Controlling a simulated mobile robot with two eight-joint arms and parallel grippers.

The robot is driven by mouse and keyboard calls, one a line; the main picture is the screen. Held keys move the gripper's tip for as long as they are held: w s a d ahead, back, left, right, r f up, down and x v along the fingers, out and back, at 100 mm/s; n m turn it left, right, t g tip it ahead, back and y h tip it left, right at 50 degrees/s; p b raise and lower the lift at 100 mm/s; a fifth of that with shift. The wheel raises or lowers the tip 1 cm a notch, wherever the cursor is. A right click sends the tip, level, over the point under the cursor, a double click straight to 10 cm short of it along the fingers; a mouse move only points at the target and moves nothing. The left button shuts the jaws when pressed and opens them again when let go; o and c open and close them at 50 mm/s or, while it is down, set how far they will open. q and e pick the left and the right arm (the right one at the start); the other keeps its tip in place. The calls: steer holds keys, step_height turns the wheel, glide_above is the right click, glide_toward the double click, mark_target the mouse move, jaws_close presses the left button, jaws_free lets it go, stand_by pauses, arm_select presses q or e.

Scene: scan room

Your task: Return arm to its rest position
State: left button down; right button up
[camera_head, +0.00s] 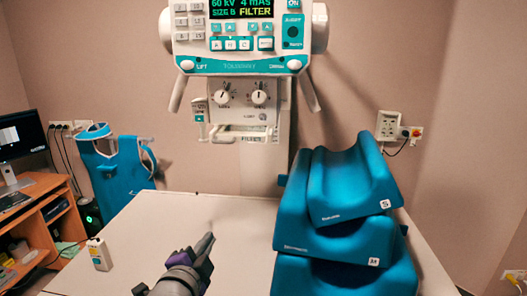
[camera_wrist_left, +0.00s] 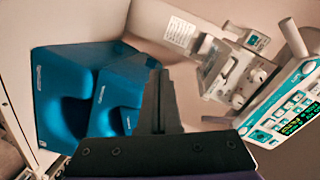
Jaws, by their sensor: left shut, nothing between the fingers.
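My left gripper (camera_head: 208,241) shows at the bottom middle of the head view, over the white table (camera_head: 160,222). Its fingers are together and nothing is between them. In the left wrist view the closed fingers (camera_wrist_left: 160,78) stand up in the middle, in front of the blue supports. The gripper is left of the stacked blue supports (camera_head: 345,185) in the head view and looks apart from them. My right gripper is in neither view.
The teal and white control panel (camera_head: 238,66) of the scanner hangs at the back, above a unit with two knobs (camera_head: 240,97). A small white remote (camera_head: 98,254) stands at the table's left side. A blue apron (camera_head: 118,170) hangs behind it. A wooden desk (camera_head: 40,235) with a monitor (camera_head: 22,134) is at left.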

arm_select(q)
steer(key=s+a+f+n+g, duration=0.1)
steer(key=s+f+n+g, duration=0.4)
steer(key=s+f, duration=0.5)
steer(key=s+a+f+n+g, duration=0.1)
steer(key=s+f+n+g, duration=0.4)
steer(key=f, duration=1.2)
steer(key=s+n, duration=0.3)
steer(key=s, duration=0.2)
steer(key=shift+a+f+y, duration=0.15)
steer(key=shift+a+y, duration=0.1)
steer(key=shift+y, duration=0.15)
